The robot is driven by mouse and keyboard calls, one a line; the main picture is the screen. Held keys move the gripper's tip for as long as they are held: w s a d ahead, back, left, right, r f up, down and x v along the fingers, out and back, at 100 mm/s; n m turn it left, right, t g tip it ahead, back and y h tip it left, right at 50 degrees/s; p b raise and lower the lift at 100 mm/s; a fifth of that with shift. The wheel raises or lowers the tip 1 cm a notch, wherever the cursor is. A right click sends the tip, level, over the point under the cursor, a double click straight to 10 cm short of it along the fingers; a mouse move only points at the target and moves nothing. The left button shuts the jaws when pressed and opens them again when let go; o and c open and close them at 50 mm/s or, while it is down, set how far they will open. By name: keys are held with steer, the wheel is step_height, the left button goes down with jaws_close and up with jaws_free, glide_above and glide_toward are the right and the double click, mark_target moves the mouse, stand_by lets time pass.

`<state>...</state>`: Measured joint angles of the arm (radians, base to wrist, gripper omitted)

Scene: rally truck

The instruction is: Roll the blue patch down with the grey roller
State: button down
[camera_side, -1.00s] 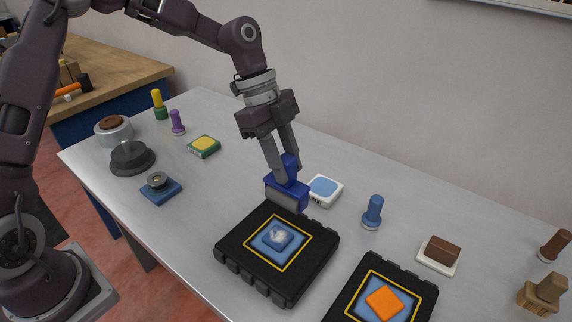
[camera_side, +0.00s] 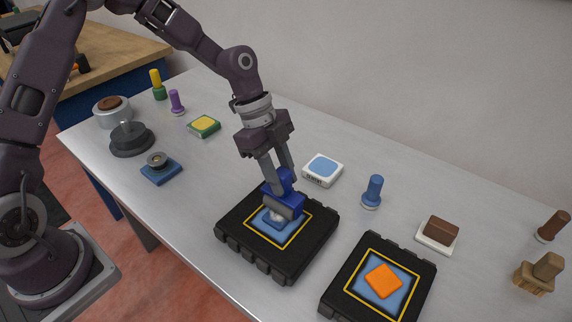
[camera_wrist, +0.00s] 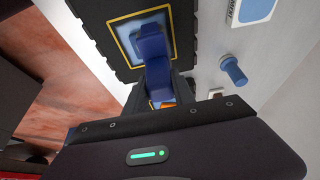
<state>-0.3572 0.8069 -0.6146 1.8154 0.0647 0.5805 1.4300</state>
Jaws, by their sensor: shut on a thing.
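My gripper (camera_side: 277,172) is shut on the blue handle of the roller (camera_side: 288,197), which has a grey cylinder at its lower end. The roller is down over the blue patch (camera_side: 270,223) on the black tyre block (camera_side: 243,249), and it hides part of the patch. I cannot tell whether the cylinder touches the patch. A yellow square line frames the light blue area around the patch. In the wrist view the roller's blue handle (camera_wrist: 152,45) shows above the block, and the patch is hidden behind it.
A second black block (camera_side: 338,297) with an orange patch (camera_side: 384,281) stands to the right. A cement pad (camera_side: 322,171), a blue peg (camera_side: 372,192) and a brown block on a white base (camera_side: 439,235) stand behind. Several small tools are at the left. The table between is clear.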

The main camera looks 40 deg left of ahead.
steer(key=shift+s, duration=0.85)
steer(key=w, duration=0.3)
steer(key=shift+w, duration=0.15)
steer(key=s, duration=0.7)
step_height(320, 180, up, 8)
steer(key=shift+w, duration=0.3)
steer(key=shift+r, duration=0.1)
stand_by(0.3)
